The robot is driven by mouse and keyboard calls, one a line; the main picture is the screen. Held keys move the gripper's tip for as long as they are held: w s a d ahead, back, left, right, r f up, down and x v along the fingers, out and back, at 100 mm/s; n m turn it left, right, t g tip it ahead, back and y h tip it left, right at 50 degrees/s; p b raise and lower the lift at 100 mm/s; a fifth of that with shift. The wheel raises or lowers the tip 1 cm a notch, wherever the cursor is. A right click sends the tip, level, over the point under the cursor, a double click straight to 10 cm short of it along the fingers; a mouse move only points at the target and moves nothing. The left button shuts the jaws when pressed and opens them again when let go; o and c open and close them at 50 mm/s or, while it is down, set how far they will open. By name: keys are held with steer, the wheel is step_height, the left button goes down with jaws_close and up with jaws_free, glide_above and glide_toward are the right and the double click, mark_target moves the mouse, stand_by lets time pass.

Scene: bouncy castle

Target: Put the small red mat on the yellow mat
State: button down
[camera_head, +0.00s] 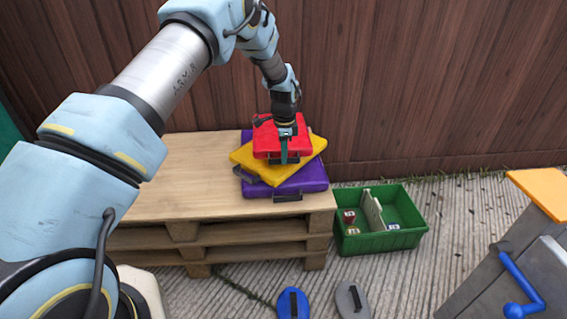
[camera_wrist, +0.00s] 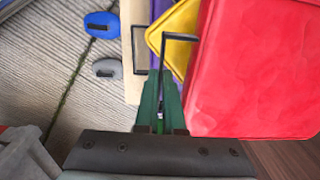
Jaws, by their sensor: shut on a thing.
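The small red mat (camera_head: 265,138) is over the yellow mat (camera_head: 310,150) in the head view; I cannot tell whether it rests on it or hangs just above. The yellow mat lies turned at an angle on a purple mat (camera_head: 312,180). My gripper (camera_head: 284,158) points down at the red mat's front edge. In the wrist view its green fingers (camera_wrist: 160,105) are shut on the red mat's black handle, beside the red mat (camera_wrist: 255,70). The yellow mat's corner (camera_wrist: 175,22) shows past the handle. Much of the yellow mat is hidden under the red one.
The mats are on a wooden pallet stack (camera_head: 175,175) against a wooden fence (camera_head: 400,90). A green divided crate (camera_head: 375,241) with small items stands right of it. Blue (camera_head: 288,303) and grey (camera_head: 348,300) objects lie on the concrete. The pallet's left top is bare.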

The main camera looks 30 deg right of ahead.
steer(key=shift+f, duration=1.9)
steer(key=shift+f, duration=0.15)
steer(key=c, duration=1)
jaws_free()
step_height(320, 180, up, 12)
steer(key=shift+a+r, duration=0.1)
steer(key=shift+r, duration=0.05)
